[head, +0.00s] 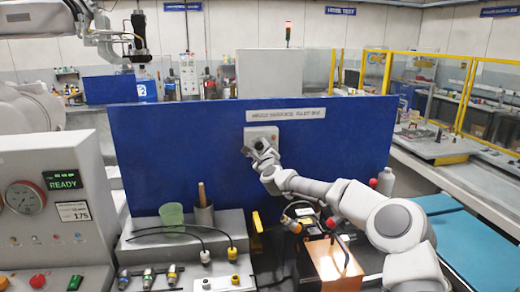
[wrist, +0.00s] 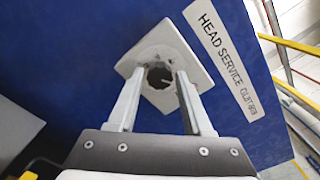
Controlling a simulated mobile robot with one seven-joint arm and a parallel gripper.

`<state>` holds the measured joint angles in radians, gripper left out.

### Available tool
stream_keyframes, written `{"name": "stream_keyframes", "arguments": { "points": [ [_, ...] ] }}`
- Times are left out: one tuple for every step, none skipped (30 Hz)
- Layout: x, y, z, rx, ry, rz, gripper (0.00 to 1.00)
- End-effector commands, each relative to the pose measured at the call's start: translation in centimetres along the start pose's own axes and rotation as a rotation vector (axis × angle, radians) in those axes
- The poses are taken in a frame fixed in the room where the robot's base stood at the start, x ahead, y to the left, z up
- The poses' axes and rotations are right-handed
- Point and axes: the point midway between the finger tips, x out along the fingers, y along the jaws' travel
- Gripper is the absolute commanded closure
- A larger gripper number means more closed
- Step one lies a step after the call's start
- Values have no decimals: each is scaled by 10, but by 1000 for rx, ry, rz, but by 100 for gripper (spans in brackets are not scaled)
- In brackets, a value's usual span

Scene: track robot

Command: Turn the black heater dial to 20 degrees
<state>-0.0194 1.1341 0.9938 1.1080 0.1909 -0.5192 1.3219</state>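My gripper (head: 262,150) reaches a pale plate (head: 258,133) on the upright blue panel in the head view. In the wrist view my gripper (wrist: 159,76) has its two fingers apart, in front of the tilted-looking plate (wrist: 193,64). A dark round centre (wrist: 158,75) with a grey ring shows between the fingertips. I cannot tell whether it is a knob or an opening, or whether the fingers touch it. Nothing is clearly held. I cannot surely pick out the black heater dial.
The blue panel (head: 180,130) stands behind the bench. A control console (head: 50,200) with a gauge stands left. A white label (wrist: 224,65) sits beside the plate.

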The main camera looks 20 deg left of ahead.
Motion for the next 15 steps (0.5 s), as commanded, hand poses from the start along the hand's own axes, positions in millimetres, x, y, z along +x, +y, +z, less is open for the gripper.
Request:
{"name": "stream_keyframes", "arguments": {
  "points": [
    [0,0,0,0,0,0,61],
    [0,0,0,0,0,0,66],
    [0,0,0,0,0,0,74],
    [0,0,0,0,0,0,79],
    [0,0,0,0,0,0,84],
    [0,0,0,0,0,0,92],
    [0,0,0,0,0,0,97],
    [0,0,0,0,0,0,100],
    [0,0,0,0,0,0,100],
    [0,0,0,0,0,0,100],
    [0,0,0,0,0,0,100],
    [0,0,0,0,0,0,100],
    [0,0,0,-1,0,0,100],
    [0,0,0,-3,0,0,100],
    [0,0,0,-8,0,-1,100]
  ]
}}
